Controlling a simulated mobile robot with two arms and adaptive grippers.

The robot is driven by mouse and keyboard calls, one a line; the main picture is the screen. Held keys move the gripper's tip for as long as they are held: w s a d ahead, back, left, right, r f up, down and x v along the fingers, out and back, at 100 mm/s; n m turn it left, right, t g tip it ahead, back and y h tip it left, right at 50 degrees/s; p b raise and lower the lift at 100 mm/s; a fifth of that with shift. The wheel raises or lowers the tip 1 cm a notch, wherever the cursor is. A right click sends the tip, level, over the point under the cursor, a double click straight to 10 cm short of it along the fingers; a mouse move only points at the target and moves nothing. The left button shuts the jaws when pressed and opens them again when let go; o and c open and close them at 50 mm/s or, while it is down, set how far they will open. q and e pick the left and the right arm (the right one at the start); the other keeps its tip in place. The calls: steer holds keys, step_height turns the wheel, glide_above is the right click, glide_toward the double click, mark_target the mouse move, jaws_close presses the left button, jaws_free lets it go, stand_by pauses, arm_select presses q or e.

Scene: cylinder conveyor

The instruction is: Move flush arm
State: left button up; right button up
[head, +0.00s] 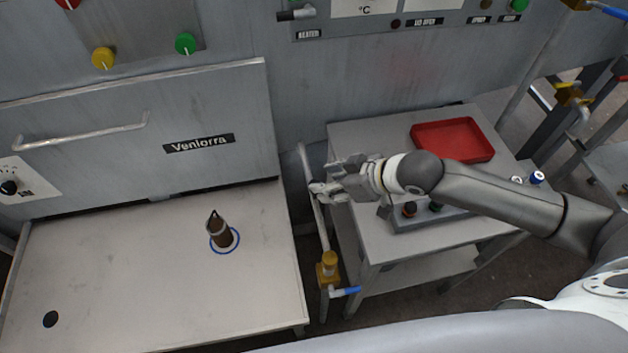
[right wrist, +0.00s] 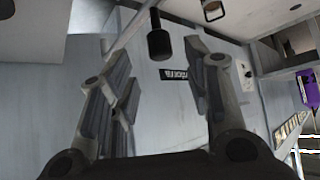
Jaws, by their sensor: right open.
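A thin grey upright arm (head: 321,225), which looks like the flush arm, stands in the gap between the two tables in the head view. It curves at the top and has a yellow fitting low down. My right gripper (head: 322,190) is at its upper part, and its fingers overlap the arm in the picture. In the right wrist view my right gripper (right wrist: 160,72) has its fingers spread apart with nothing held between them. A black knob on a rod (right wrist: 159,42) shows beyond and between the fingertips. I cannot tell whether the fingers touch the arm. My left gripper is out of view.
A red tray (head: 453,140) and a control box lie on the right table (head: 372,128). A blue-handled valve (head: 345,292) sits low between the tables. A grey machine wall is behind.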

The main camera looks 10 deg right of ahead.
steer(key=x, duration=0.5)
steer(key=shift+w+a+f, duration=0.15)
steer(key=shift+w+a, duration=0.05)
steer(key=shift+f, duration=0.1)
steer(key=shift+w+a, duration=0.1)
steer(key=shift+c, duration=1)
steer(key=c, duration=0.5)
jaws_close()
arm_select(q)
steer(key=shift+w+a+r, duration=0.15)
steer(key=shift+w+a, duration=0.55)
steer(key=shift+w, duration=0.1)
